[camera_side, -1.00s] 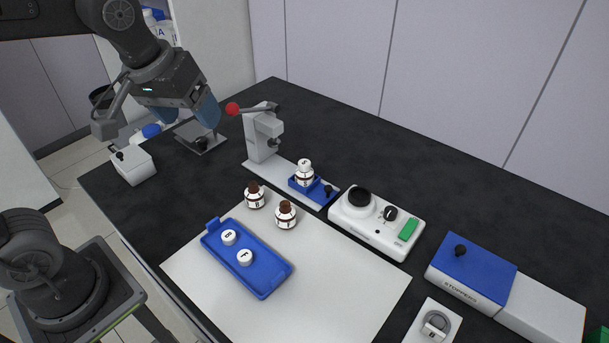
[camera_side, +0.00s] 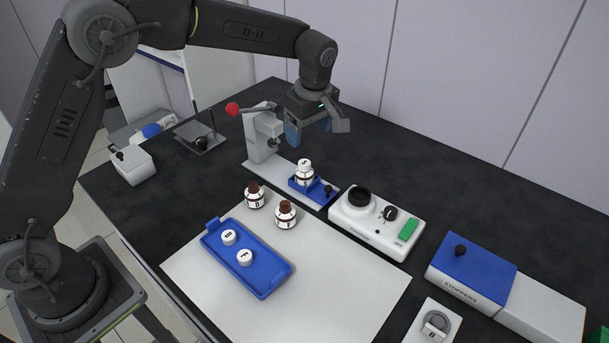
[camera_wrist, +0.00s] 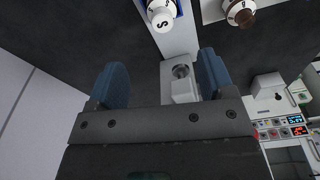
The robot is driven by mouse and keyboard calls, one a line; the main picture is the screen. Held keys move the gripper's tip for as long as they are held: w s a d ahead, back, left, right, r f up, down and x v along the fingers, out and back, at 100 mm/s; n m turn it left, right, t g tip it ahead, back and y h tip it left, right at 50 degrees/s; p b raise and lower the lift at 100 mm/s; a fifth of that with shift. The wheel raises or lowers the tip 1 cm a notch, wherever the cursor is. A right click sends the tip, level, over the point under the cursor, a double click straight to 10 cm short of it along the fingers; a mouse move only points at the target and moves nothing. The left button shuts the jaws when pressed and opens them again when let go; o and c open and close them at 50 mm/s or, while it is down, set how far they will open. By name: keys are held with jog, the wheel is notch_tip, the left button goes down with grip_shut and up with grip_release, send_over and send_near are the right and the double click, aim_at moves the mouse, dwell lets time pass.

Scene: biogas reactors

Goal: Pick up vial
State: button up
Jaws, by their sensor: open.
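A vial with a white cap (camera_side: 304,173) stands upright in the blue holder at the foot of a grey lever press. Two vials with brown caps, one at the left (camera_side: 255,197) and one at the right (camera_side: 286,216), stand on the white mat. The frames do not show which vial is meant. My gripper (camera_side: 308,140) is open and empty, above and behind the white-capped vial, beside the press. In the wrist view, the white-capped vial (camera_wrist: 160,14) shows at the top edge beyond my open fingers (camera_wrist: 162,62), with a brown-capped vial (camera_wrist: 240,13) to its right.
The grey press (camera_side: 263,135) with a red-knobbed lever stands close to the gripper's left. A white device with a black round top (camera_side: 375,222) stands right of the vials. A blue tray (camera_side: 265,277) with two white caps lies on the mat (camera_side: 335,290).

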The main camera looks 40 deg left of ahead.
aim_at(305, 162)
jog(key=f, duration=0.6)
jog(key=shift+a+f, duration=0.2)
jog(key=shift+a, duration=0.2)
jog(key=shift+s+a+f, duration=0.1)
jog(key=shift+f, duration=1.25)
jog(key=shift+a+f, duration=0.1)
jog(key=shift+f, duration=1.25)
jog(key=c, duration=1)
